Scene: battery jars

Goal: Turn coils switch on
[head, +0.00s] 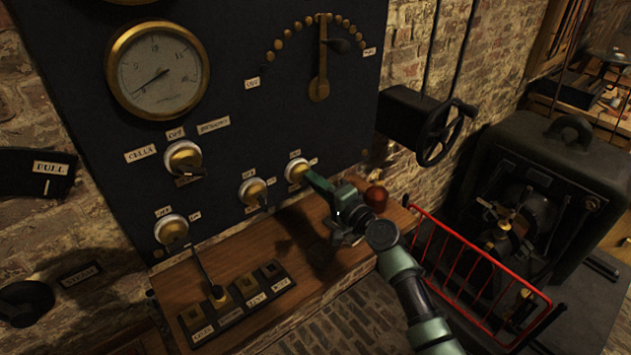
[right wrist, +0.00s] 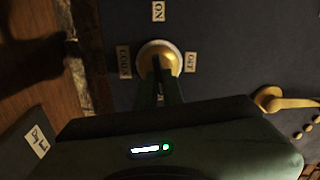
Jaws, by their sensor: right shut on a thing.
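The coils switch (head: 296,169) is a round brass knob on a white base, low on the dark panel at the right of a row of similar switches. In the right wrist view the switch (right wrist: 161,54) has the labels COILS at left, OFF at right and ON at top. My right gripper (head: 310,176) reaches it from the right, and its fingers (right wrist: 160,78) are shut on the switch's handle. The fingers hide most of the handle, so I cannot tell which way it points. My left gripper is not in view.
Other brass switches (head: 182,157) and a dial gauge (head: 157,70) are to the left on the panel. A wooden shelf (head: 330,262) runs below. A red wire rack (head: 470,260) and a dark machine (head: 540,190) stand at right. A handwheel (head: 440,135) juts from the wall.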

